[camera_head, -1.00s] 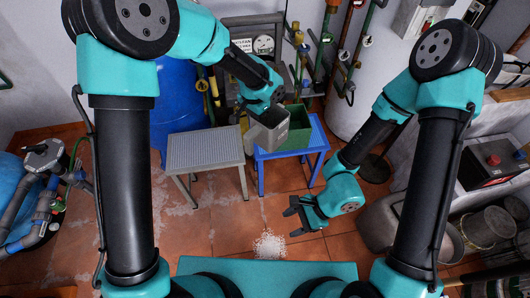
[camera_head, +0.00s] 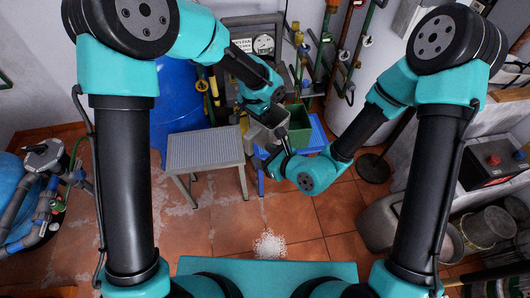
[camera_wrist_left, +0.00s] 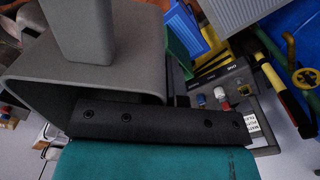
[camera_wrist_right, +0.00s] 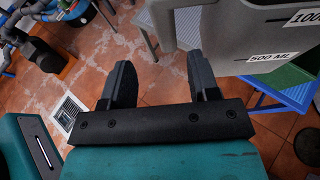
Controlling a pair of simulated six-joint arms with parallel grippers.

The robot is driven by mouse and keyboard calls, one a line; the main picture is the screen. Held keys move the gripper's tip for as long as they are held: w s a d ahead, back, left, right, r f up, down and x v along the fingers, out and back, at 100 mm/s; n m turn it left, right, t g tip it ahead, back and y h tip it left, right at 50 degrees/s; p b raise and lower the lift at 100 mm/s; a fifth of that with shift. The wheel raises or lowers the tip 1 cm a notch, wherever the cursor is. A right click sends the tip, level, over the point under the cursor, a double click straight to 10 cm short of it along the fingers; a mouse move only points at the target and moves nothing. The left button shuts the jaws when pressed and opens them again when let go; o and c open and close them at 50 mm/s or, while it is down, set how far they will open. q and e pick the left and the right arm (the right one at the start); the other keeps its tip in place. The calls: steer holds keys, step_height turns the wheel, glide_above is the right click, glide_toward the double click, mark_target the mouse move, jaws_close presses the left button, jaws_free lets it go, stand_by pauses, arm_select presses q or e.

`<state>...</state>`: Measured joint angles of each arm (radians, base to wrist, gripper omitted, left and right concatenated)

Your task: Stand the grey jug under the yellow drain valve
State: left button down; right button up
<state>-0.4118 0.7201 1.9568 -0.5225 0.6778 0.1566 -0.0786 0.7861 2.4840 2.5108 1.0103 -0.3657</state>
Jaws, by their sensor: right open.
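The grey jug (camera_head: 259,137) is held in the air over the blue stool's left side. My left gripper (camera_head: 264,113) is shut on it; its fingers are hidden by the jug. The jug's grey body (camera_wrist_left: 130,65) fills the upper left of the left wrist view. My right gripper (camera_head: 272,150) is open and empty, close in front of the jug. In the right wrist view its fingers (camera_wrist_right: 158,72) stand apart, with the jug (camera_wrist_right: 240,35) and its 500 ML mark at upper right. The yellow valve piping (camera_head: 213,88) stands by the blue tank, behind the grey table.
A grey-topped table (camera_head: 205,150) stands left of the jug, its top bare. A green bin (camera_head: 299,130) stands on the blue stool (camera_head: 318,138). The blue tank (camera_head: 178,95) is behind.

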mark_target(252, 148)
steer(key=shift+w+r+t, duration=0.1)
steer(key=shift+w+t, duration=0.2)
steer(key=shift+w, duration=0.05)
steer(key=shift+x, duration=3.7)
steer(key=shift+c, duration=0.4)
steer(key=c, duration=0.9)
arm_select(q)
steer(key=c, duration=1.3)
jaws_free()
arm_select(e)
jaws_close()
arm_select(q)
steer(key=shift+o, duration=0.2)
steer(key=shift+r, duration=0.1)
